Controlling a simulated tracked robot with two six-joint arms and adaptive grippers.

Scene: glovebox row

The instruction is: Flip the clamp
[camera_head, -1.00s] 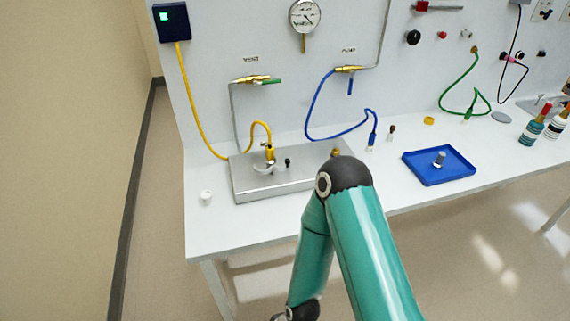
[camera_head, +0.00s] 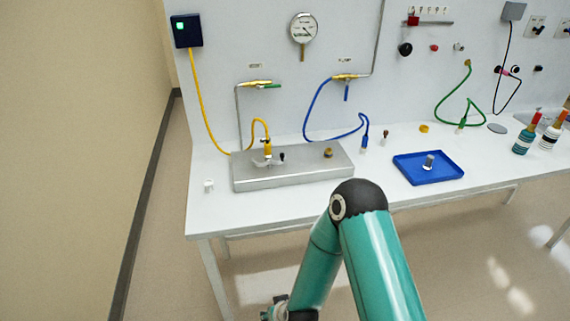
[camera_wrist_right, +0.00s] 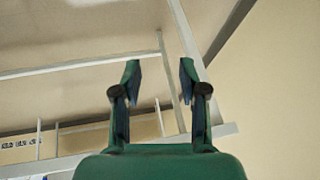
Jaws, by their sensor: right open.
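A small silver clamp (camera_head: 262,161) shows at the foot of the yellow hose's brass fitting (camera_head: 267,147), on top of a grey metal box (camera_head: 300,174) on the bench. Its exact pose is too small to tell. My right arm folds down in front of the bench, and only part of its wrist end shows at the bottom edge of the head view. In the right wrist view my right gripper (camera_wrist_right: 160,70) is open, with nothing between its fingers. It is away from the clamp, which that view does not show. My left gripper is not in view.
A blue hose (camera_head: 318,105) hangs behind the box. Bottles (camera_head: 523,141) stand at far right.

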